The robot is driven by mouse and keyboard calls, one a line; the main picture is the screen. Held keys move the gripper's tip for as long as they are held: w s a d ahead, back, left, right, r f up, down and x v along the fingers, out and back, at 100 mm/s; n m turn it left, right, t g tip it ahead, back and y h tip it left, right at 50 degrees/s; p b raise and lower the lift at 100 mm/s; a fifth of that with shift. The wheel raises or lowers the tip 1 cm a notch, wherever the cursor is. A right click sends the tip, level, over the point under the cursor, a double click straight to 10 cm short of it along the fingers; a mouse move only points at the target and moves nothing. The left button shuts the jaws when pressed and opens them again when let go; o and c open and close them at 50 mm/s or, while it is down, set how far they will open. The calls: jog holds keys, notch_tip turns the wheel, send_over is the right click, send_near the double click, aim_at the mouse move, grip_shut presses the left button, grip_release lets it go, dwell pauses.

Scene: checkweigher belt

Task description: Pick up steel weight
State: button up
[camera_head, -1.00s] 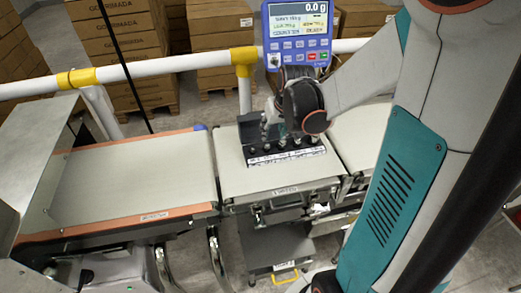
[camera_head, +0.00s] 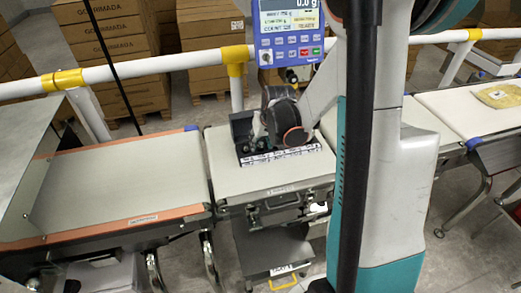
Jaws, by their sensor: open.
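The dark weight case (camera_head: 242,123) stands with its lid up on the middle weighing platform. A pale labelled strip (camera_head: 281,154) runs along its front. The steel weights in the case are mostly hidden behind my gripper and too small to tell apart. My gripper (camera_head: 261,136) is over the case, close to the row of weights, pointing down. It is open. Its fingertips are small and partly hidden, so I cannot tell whether they touch a weight.
The weighing platform (camera_head: 235,178) lies between the left belt (camera_head: 110,185) and the right belt (camera_head: 455,106), which carries a yellowish package (camera_head: 500,95). A blue display (camera_head: 290,32) and a white rail (camera_head: 150,69) stand behind. My arm covers the platform's right side.

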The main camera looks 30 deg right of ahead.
jog(key=shift+r, duration=0.1)
grip_shut()
